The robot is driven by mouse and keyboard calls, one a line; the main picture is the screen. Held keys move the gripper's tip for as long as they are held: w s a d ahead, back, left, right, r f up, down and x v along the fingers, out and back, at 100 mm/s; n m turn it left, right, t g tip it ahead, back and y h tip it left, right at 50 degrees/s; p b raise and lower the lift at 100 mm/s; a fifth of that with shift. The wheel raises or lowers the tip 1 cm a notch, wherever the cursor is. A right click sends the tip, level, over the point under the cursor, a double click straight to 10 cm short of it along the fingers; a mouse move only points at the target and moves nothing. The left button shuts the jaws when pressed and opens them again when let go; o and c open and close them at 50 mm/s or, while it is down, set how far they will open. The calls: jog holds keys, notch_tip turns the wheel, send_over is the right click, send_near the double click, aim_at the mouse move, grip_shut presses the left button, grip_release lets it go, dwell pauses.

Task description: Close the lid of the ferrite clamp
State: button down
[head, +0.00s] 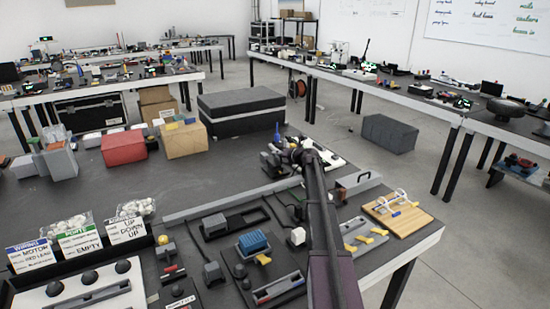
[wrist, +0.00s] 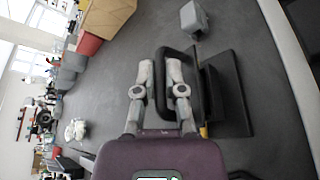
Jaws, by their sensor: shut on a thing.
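In the wrist view, a black loop-shaped part (wrist: 190,112) stands between and beside the fingers of my gripper (wrist: 160,72). The fingers are shut on one bar of this loop, which I take for the clamp's lid. A flat black piece (wrist: 237,100), which looks like the clamp's base, lies just right of the loop. The loop appears raised from it; the hinge is not clear.
A grey block (wrist: 194,18) lies beyond the loop. A red box (head: 124,147) and an orange box (head: 186,140) stand on the table's far left. Labelled bins (head: 80,242), a blue ribbed part (head: 254,243) and a wooden board (head: 398,218) occupy the near side. The table's middle left is clear.

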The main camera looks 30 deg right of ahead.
jog(key=shift+d+f+m+y+b, duration=0.25)
jog(key=shift+f+m+y+b, duration=0.2)
jog(key=shift+m+b, duration=0.3)
jog(key=shift+r, duration=0.1)
jog(key=c, duration=1)
grip_release()
jog(key=shift+r, duration=0.1)
